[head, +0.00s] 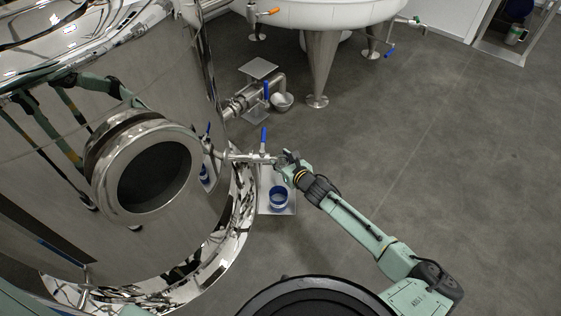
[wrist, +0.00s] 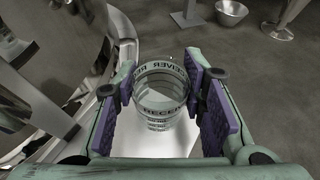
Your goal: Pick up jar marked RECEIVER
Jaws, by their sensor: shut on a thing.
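The clear jar marked RECEIVER (wrist: 160,90) shows in the wrist view, with dark lettering on a pale band around it. It is upright or nearly so, between the purple pads of my gripper (wrist: 163,92), which is shut on its sides. A pale plate (wrist: 155,151) shows below the jar; I cannot tell the gap between them. In the head view my gripper (head: 285,162) is beside the steel tank, just by the outlet pipe, and the held jar cannot be made out clearly there.
A valve with a blue handle (head: 264,137) is close to my gripper. The steel tank (head: 60,170) fills the left. A metal bowl (head: 282,101) lies beyond. Open floor (head: 440,150) is right.

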